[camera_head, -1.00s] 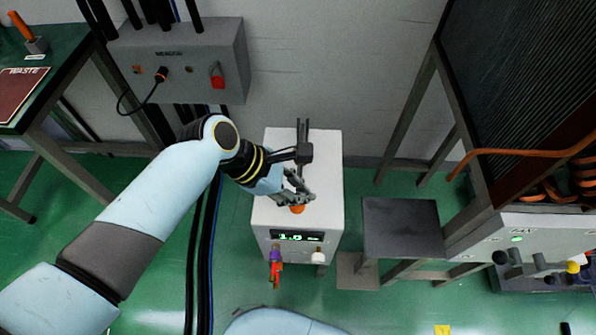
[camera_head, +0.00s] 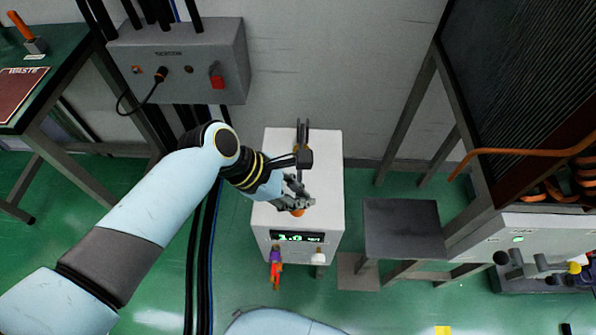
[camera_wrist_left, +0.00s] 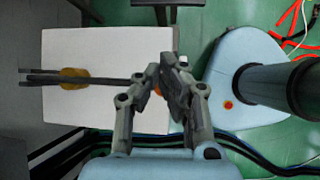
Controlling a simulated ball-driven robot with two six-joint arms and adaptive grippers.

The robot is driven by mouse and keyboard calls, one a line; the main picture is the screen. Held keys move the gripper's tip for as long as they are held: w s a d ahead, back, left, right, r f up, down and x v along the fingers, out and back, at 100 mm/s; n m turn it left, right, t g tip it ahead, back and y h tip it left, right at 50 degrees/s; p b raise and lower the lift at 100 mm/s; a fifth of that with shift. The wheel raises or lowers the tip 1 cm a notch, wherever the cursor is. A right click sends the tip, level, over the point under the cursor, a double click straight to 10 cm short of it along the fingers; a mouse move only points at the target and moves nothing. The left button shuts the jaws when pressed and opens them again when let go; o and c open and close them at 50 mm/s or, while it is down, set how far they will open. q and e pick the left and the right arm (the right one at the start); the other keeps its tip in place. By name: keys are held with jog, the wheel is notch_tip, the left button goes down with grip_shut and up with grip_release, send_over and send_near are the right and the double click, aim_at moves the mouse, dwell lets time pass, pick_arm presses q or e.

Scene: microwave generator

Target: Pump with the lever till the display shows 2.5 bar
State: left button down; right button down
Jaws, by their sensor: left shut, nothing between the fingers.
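The white pump box (camera_head: 325,170) stands on the floor in the middle of the head view. Its front display (camera_head: 297,237) reads about 1.0, in small green digits. The dark lever (camera_wrist_left: 107,81) runs along the box top from a forked bracket (camera_head: 303,130) to an orange knob (camera_head: 298,212). My left gripper (camera_head: 304,203) is over the knob end, shut with nothing between its fingers. In the left wrist view its fingers (camera_wrist_left: 172,72) partly cover the orange knob (camera_wrist_left: 157,89); I cannot tell whether they touch it. My right gripper is not in view.
A purple and red fitting (camera_head: 276,268) and a white knob (camera_head: 318,258) stick out of the box front. A grey step (camera_head: 402,225) stands to the right. A grey wall unit (camera_head: 180,62) is behind left. Black cables (camera_head: 203,265) run along the floor left of the box.

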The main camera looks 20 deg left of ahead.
pick_arm(q)
jog(key=shift+s+d+f+b, duration=0.1)
jog(key=shift+s+f+b, duration=0.15)
jog(key=shift+f, duration=0.3)
jog(key=shift+s+d+f+b, duration=0.15)
jog(key=shift+s+f, duration=0.1)
jog(key=shift+f, duration=0.3)
dwell(1.0)
jog(key=shift+a, duration=0.1)
dwell(0.4)
jog(key=w+a+r+p, duration=0.1)
jog(key=w+r+p, duration=0.3)
jog(key=r+p, duration=0.6)
jog(key=shift+w+a+r, duration=0.15)
jog(key=shift+w+r, duration=0.1)
jog(key=shift+w, duration=0.05)
dwell(0.8)
jog(key=r+p, duration=0.1)
jog(key=w+r+p, duration=0.1)
jog(key=r+p, duration=0.1)
jog(key=w+r+p, duration=0.1)
jog(key=shift+a+r+p, duration=0.3)
jog(key=shift+p, duration=0.1)
dwell(0.9)
